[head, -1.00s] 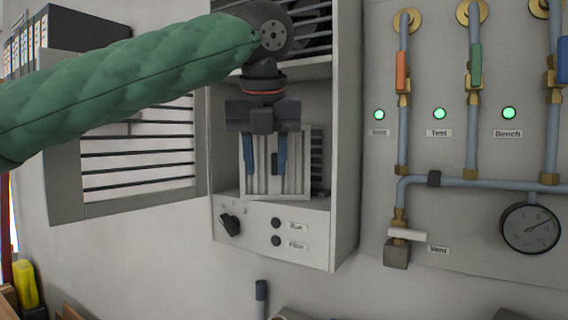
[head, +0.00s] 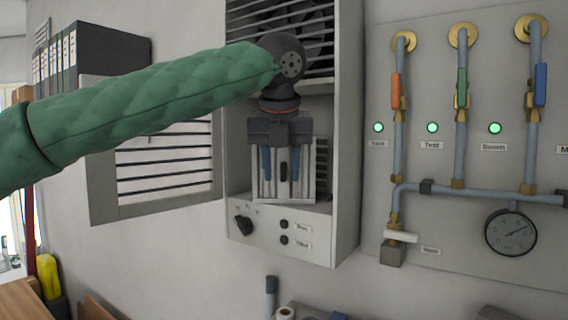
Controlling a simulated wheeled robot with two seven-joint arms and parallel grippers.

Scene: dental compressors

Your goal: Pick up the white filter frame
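The white filter frame (head: 283,188) stands upright in the open bay of the grey wall cabinet (head: 347,150). It has vertical slats and a small dark handle in its middle. My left gripper (head: 282,165) hangs in front of it, pointing down, with its two blue fingers apart on either side of the dark handle. The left gripper is open, and I cannot tell whether the fingers touch the frame. The gripper body hides the frame's top. My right gripper is not in view.
Below the bay are a black knob (head: 243,225) and two dark buttons. To the right, a panel carries pipes, valves and a round gauge (head: 511,232). A louvred vent (head: 165,165) is on the left, with black binders (head: 60,62) above.

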